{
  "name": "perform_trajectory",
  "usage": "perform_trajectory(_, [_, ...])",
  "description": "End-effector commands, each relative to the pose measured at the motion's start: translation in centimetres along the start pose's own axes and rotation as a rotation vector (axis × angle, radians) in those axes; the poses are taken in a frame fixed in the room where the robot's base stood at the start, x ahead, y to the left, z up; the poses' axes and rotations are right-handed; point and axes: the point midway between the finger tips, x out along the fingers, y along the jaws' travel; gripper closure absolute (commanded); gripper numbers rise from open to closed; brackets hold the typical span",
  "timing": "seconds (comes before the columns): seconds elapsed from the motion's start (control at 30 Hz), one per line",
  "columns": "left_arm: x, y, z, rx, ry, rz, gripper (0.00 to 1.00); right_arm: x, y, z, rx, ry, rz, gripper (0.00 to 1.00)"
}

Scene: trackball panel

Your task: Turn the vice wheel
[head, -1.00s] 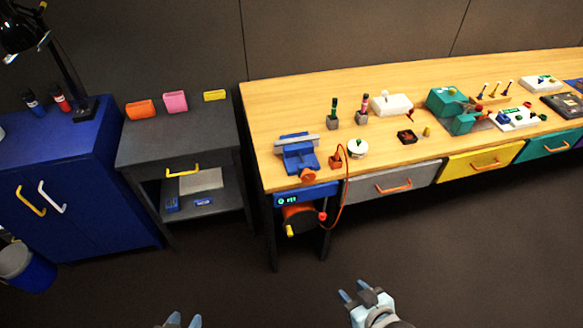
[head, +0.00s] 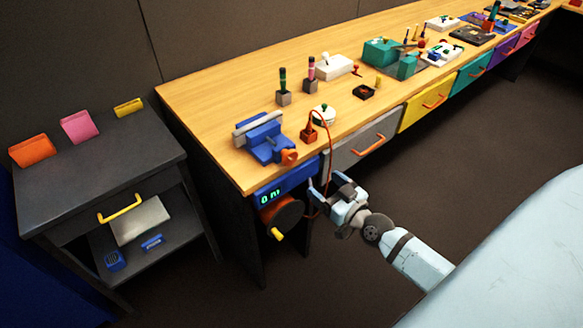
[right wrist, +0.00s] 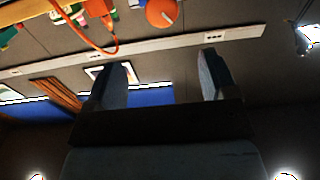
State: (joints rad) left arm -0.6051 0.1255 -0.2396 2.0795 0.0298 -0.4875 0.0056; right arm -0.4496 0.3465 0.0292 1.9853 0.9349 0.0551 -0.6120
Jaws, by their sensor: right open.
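The blue vice (head: 265,138) is at the near left corner of the wooden bench. Its small orange wheel (head: 289,157) is on its front side at the bench edge. My right gripper (head: 326,184) is open and empty in front of the bench, lower and to the right of the wheel, apart from it. The right wrist view shows both fingers (right wrist: 163,72) spread with nothing gripped. An orange round part (right wrist: 162,12) shows at its top; I cannot tell if it is the vice wheel. My left gripper is not in view.
An orange cable (head: 329,135) loops over the bench edge close to my right gripper. Below the vice are a blue display panel (head: 290,183) and an orange disc (head: 284,214) with a yellow handle. A grey drawer (head: 345,152) is to the right. A dark cabinet (head: 75,190) stands left.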

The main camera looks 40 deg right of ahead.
Motion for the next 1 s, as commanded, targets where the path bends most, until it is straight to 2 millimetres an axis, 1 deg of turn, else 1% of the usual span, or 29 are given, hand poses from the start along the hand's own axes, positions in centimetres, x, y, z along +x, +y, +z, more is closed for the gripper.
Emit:
perform_trajectory(0.17, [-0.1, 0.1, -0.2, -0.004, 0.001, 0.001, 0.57, 2.2, 0.2, -0.3, 0.003, 0.009, 0.005, 0.21])
perform_trajectory(0.4, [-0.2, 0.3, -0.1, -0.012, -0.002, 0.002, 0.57, 7.3, 0.2, -0.4, 0.005, 0.008, 0.005, 0.21])
perform_trajectory(0.6, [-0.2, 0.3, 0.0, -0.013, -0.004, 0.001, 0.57, 11.1, 0.1, -0.3, 0.004, 0.005, 0.003, 0.21])
perform_trajectory(0.7, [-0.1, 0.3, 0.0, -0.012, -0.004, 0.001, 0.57, 12.3, 0.1, -0.2, 0.003, 0.004, 0.003, 0.21])
perform_trajectory(0.8, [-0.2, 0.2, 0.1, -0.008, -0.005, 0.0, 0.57, 13.2, 0.1, -0.2, 0.004, 0.004, 0.003, 0.21])
perform_trajectory(1.0, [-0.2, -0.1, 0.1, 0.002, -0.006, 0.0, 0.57, 13.7, 0.1, -0.2, 0.002, 0.003, 0.002, 0.21])
